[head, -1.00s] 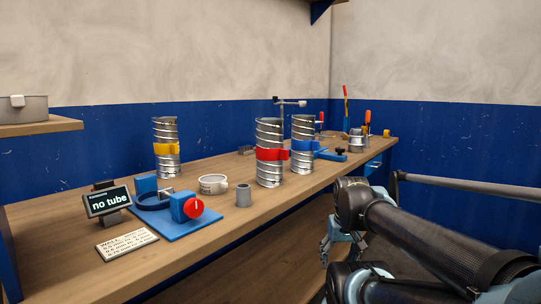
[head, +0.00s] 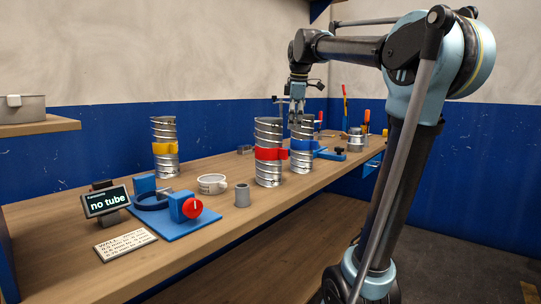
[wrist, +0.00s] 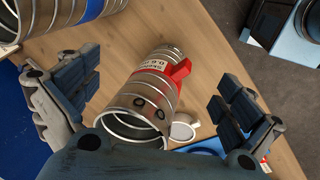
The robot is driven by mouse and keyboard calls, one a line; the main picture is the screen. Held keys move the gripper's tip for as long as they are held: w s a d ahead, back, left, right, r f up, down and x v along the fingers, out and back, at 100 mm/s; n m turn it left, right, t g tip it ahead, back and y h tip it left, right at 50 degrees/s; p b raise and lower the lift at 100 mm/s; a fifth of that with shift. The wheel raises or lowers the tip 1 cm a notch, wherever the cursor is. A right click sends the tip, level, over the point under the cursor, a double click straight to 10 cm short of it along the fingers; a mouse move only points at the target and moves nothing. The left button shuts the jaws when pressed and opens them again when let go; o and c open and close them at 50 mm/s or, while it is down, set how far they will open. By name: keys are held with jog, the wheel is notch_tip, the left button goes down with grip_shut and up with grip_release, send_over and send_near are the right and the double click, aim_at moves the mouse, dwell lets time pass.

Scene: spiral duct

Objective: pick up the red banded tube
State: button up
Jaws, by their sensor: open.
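The red banded tube (head: 269,153) is a spiral metal duct with a red clip band, standing upright on the bench. In the wrist view this tube (wrist: 146,104) shows its open mouth towards me, between my spread fingers but apart from them. My gripper (head: 297,106) is open and empty, pointing down. In the head view it appears up and right of the red tube, overlapping the top of the blue banded tube (head: 302,160). My two fingers also frame the wrist view (wrist: 157,100).
The blue banded tube stands close to the right of the red one; its side (wrist: 45,18) fills the wrist view's upper left. A yellow banded tube (head: 165,160), a blue fixture (head: 177,222), a white cup (head: 213,184) and a grey cylinder (head: 243,195) stand leftward.

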jog(key=w+a+r+n+g, duration=0.3)
jog(key=a+r+n, duration=0.6)
jog(key=r+n, duration=0.15)
jog(key=shift+n+h, duration=0.3)
jog(key=shift+n, duration=0.05)
jog(key=shift+s+a+f, duration=0.1)
jog(key=shift+a+f, duration=0.1)
jog(key=shift+f, duration=3.7)
jog(key=shift+a+f, duration=0.15)
jog(key=shift+f, duration=3.75)
jog(key=shift+c, duration=0.6)
jog(key=c, duration=1.5)
